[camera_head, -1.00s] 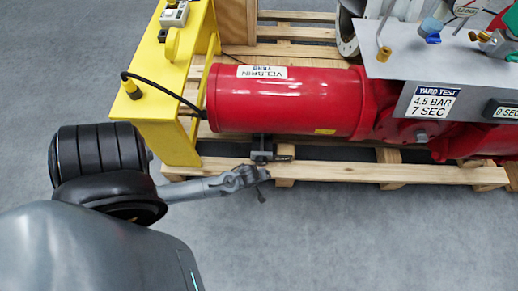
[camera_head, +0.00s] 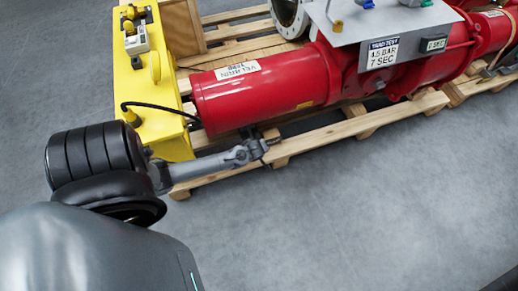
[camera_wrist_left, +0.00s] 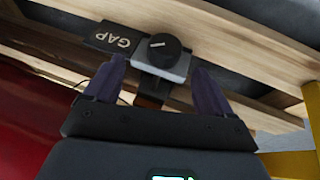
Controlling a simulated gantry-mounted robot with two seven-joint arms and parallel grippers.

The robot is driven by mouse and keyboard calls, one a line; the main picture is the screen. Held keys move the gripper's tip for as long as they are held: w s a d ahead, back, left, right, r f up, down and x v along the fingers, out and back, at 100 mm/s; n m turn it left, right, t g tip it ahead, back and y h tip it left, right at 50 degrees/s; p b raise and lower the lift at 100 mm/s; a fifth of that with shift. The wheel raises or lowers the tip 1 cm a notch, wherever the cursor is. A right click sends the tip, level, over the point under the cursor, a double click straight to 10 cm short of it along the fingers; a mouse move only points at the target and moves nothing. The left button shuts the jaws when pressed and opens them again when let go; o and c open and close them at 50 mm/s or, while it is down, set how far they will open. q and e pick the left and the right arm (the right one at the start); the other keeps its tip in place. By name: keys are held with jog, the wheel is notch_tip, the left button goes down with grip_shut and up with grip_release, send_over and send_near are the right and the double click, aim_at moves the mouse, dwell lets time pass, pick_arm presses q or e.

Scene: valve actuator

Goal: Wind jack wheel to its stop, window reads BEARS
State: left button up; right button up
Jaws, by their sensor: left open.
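The jack wheel (camera_wrist_left: 163,50) is a small black knob with a white pointer line, on a light grey block under the skid timbers in the left wrist view. The dark window plate (camera_wrist_left: 119,39) beside it reads GAP. My left gripper (camera_wrist_left: 160,67) is open, its two dark fingers on either side of the grey block, with the knob just beyond the fingertips. I cannot tell whether they touch it. In the head view my left gripper (camera_head: 258,153) is at the pallet's near edge below the red cylinder; the jack is mostly hidden there. My right gripper is not in view.
The red actuator cylinder (camera_head: 264,94) lies on the wooden pallet (camera_head: 340,133). A yellow stand (camera_head: 161,104) with a black cable is at its left end. A grey panel (camera_head: 385,22) is above right. The grey floor (camera_head: 350,220) in front is clear.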

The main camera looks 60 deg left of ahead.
pick_arm(q)
jog(key=b+x, duration=0.1)
jog(key=x, duration=0.1)
jog(key=b+x, duration=0.3)
jog(key=x, duration=0.2)
jog(key=shift+s+d+b, duration=0.1)
jog(key=shift+s+b, duration=0.2)
jog(key=shift+s, duration=0.1)
jog(key=shift+w+f+b, duration=0.15)
jog(key=shift+f+b, duration=0.15)
jog(key=shift+f, duration=0.1)
jog(key=shift+a+f, duration=0.2)
jog(key=shift+a, duration=0.05)
jog(key=shift+a+f+b, duration=0.1)
jog(key=shift+f+b, duration=0.1)
jog(key=shift+b, duration=0.1)
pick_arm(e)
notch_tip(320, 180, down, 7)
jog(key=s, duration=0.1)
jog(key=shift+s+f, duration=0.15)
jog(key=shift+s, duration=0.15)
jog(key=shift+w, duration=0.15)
